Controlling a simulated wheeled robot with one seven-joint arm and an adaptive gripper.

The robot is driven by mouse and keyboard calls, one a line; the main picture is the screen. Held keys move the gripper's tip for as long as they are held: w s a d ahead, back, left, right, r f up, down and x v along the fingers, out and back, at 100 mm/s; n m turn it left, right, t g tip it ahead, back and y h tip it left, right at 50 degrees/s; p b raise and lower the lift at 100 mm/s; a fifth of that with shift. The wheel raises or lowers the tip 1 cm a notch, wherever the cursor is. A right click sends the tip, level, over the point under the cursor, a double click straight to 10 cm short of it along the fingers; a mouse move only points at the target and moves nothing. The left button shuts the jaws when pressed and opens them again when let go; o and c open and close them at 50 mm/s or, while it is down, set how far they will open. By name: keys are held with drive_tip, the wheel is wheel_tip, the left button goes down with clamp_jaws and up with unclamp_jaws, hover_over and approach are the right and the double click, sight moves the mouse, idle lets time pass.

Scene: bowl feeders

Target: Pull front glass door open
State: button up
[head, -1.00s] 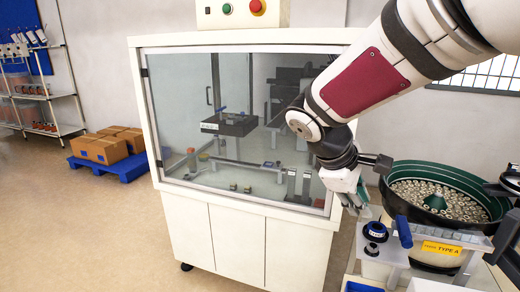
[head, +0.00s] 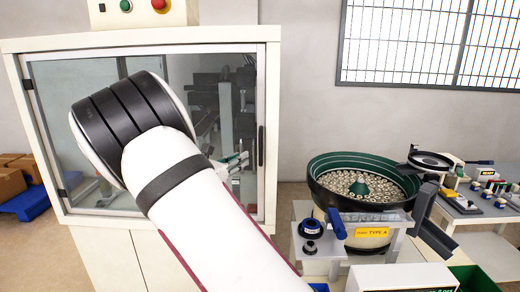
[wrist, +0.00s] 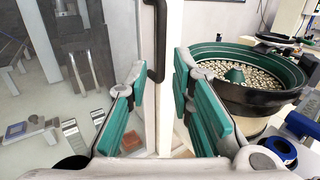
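The front glass door (head: 85,130) is a framed pane on the white cabinet, and it looks closed. Its black upright handle (head: 261,146) is on the right side of the frame. In the wrist view the handle (wrist: 156,42) is upright, ahead of and between the fingers. My gripper (wrist: 158,82) is open, with green-padded fingers on either side of the white door frame edge. Nothing is gripped, and I cannot tell whether a finger touches the frame. In the head view my arm covers much of the glass and most of the gripper.
A green-lined bowl feeder (head: 405,198) full of small parts stands close to the right of the cabinet; it also fills the right of the wrist view (wrist: 220,55). A bench (head: 470,210) with small items is farther right. Boxes on a blue pallet (head: 28,200) are at left.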

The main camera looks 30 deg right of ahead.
hover_over(261, 162)
drive_tip(key=shift+w+d, duration=0.15)
drive_tip(key=shift+w, duration=0.25)
clamp_jaws()
